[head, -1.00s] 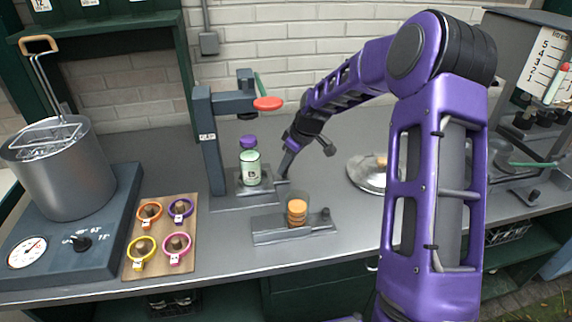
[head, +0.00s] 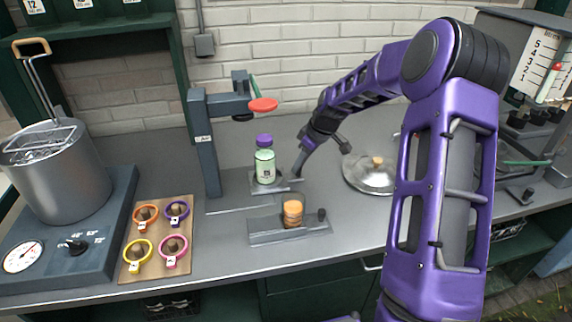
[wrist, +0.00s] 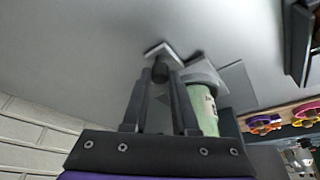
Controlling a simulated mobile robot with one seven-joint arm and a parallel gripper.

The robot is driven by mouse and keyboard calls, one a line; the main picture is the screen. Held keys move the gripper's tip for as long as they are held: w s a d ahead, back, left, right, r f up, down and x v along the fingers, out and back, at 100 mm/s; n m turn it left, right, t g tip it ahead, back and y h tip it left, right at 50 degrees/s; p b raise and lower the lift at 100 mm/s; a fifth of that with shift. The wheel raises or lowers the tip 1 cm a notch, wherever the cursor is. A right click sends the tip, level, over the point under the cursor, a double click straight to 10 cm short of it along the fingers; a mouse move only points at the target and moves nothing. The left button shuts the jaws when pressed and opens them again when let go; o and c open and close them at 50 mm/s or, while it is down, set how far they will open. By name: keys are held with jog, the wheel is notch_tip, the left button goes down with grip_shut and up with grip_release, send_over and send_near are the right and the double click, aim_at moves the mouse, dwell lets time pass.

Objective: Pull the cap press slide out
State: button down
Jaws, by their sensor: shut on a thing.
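The cap press (head: 207,150) stands on the counter, a dark grey post with an arm and a red-ended lever. Its slide (head: 284,186) is a flat grey plate, drawn to the right of the post. A pale green bottle (head: 265,168) with a purple cap stands upright on the slide, right of the press head. My gripper (head: 298,174) is at the slide's right end. In the wrist view, its fingers are shut on the slide's dark knob (wrist: 160,73), with the bottle (wrist: 202,110) close beside the right finger. The fingertips are small in the head view.
A grey tray (head: 262,237) with a stack of orange discs and a dark knob lies in front of the slide. A round metal lid (head: 365,178) lies to the right. A wooden board (head: 130,262) with several coloured rings and a metal pot (head: 60,180) are at left.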

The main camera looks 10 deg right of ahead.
jog(key=d, duration=0.6)
jog(key=shift+d, duration=0.2)
jog(key=c, duration=0.7)
grip_release()
jog(key=p+v, duration=0.1)
jog(key=v, duration=1.6)
jog(key=shift+r, duration=0.2)
